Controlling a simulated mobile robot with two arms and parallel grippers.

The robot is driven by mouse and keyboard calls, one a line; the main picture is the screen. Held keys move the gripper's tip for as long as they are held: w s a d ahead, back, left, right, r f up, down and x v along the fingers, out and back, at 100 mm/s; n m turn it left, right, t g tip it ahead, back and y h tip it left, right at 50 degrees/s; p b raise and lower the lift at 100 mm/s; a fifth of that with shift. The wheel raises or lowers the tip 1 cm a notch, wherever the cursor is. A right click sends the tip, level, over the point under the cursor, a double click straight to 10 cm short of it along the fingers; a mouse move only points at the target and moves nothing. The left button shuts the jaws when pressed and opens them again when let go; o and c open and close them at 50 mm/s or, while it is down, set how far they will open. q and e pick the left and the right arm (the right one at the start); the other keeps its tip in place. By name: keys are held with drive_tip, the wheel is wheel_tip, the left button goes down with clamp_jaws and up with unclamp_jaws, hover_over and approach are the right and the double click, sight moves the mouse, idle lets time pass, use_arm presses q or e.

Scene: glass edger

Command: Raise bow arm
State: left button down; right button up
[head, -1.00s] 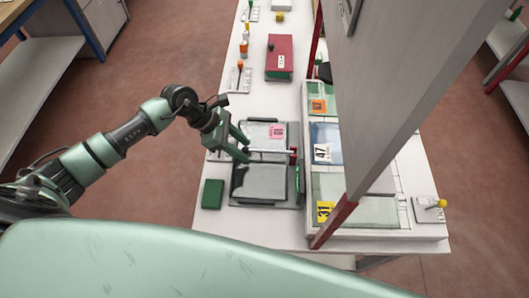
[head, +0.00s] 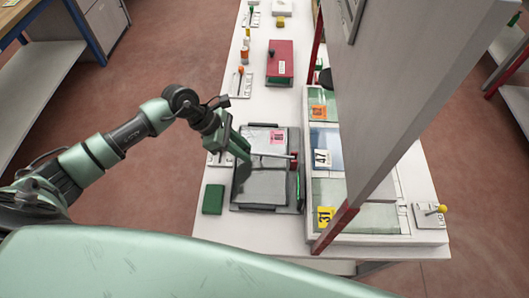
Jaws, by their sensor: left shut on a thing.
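The bow arm shows as a thin pale rod (head: 272,155) lying across a dark-framed fixture (head: 292,208) on the white bench. A small red block (head: 294,160) is at its right end. My left gripper (head: 243,157) reaches in from the left and is shut at the rod's left end; its green fingers hide the grip itself. A grey pane (head: 265,187) lies in the fixture on the near side of the rod, and a lighter one with a pink tag (head: 277,137) on the far side. My right gripper is out of view.
A rack with numbered glass panes (head: 322,158) stands right of the fixture, under a large grey panel (head: 395,80) on red posts. A green block (head: 213,199) sits left of the fixture. A red box (head: 280,62) and small switches are farther back.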

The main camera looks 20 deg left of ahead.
use_arm(q)
drive_tip(key=shift+w+d+r+p, duration=0.1)
drive_tip(key=shift+d+r+p, duration=0.1)
drive_tip(key=shift+r, duration=0.5)
drive_tip(key=shift+w+d+r+p, duration=0.1)
drive_tip(key=shift+r+p, duration=0.05)
drive_tip(key=shift+r, duration=0.5)
drive_tip(key=shift+w+d+r+p, duration=0.1)
drive_tip(key=shift+d+r+p, duration=0.2)
drive_tip(key=shift+r, duration=0.45)
drive_tip(key=shift+d+r+p, duration=0.15)
drive_tip(key=shift+d+r, duration=0.25)
drive_tip(key=shift+r, duration=0.35)
drive_tip(key=shift+w+d+r, duration=0.2)
drive_tip(key=shift+d+r, duration=0.6)
drive_tip(key=shift+r, duration=0.3)
drive_tip(key=w+d+r+b, duration=0.1)
drive_tip(key=d+r, duration=0.1)
drive_tip(key=d, duration=0.4)
drive_tip(key=w+d+r+b, duration=0.1)
drive_tip(key=w+d, duration=0.1)
drive_tip(key=d, duration=0.4)
drive_tip(key=shift+r+b, duration=0.35)
